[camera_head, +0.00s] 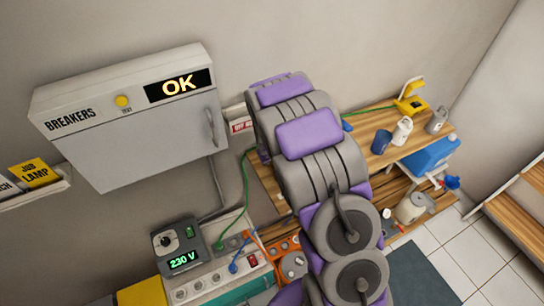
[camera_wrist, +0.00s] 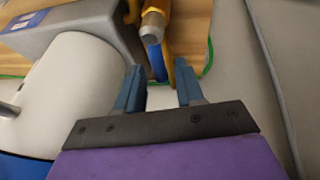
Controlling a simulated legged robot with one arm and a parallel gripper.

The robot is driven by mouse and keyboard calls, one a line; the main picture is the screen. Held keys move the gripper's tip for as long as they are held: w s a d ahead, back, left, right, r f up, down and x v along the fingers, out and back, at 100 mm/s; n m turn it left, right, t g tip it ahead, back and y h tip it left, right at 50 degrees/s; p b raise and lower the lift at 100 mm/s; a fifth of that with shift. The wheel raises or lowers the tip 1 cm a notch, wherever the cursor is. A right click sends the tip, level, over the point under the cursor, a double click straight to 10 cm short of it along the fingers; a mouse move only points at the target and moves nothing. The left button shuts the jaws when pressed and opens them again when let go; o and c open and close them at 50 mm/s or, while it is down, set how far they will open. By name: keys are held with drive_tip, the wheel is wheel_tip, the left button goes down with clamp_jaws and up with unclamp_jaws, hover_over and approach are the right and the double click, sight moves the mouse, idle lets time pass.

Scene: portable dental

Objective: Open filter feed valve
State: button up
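My gripper (camera_wrist: 160,88) shows in the wrist view with its two blue fingers apart and nothing clearly held. I cannot tell whether the fingers touch either, or whether this fitting is the filter feed valve. My arm hides my gripper in the head view.
A wooden shelf (camera_head: 372,122) carries several bottles and a yellow device (camera_head: 410,105). In the wrist view, a white cylinder (camera_wrist: 72,88) stands close left of the fingers and a grey surface lies right. A breaker cabinet (camera_head: 150,130) reads OK; a power unit (camera_head: 180,246) reads 230 V.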

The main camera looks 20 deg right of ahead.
drive_tip(key=shift+w, duration=0.1)
drive_tip(key=shift+r, duration=0.15)
drive_tip(key=shift+r, duration=0.25)
drive_tip(key=p+v, duration=0.1)
drive_tip(key=v, duration=1.5)
drive_tip(key=shift+s+a+r, duration=0.15)
drive_tip(key=shift+s+a, duration=0.05)
drive_tip(key=shift+s, duration=0.05)
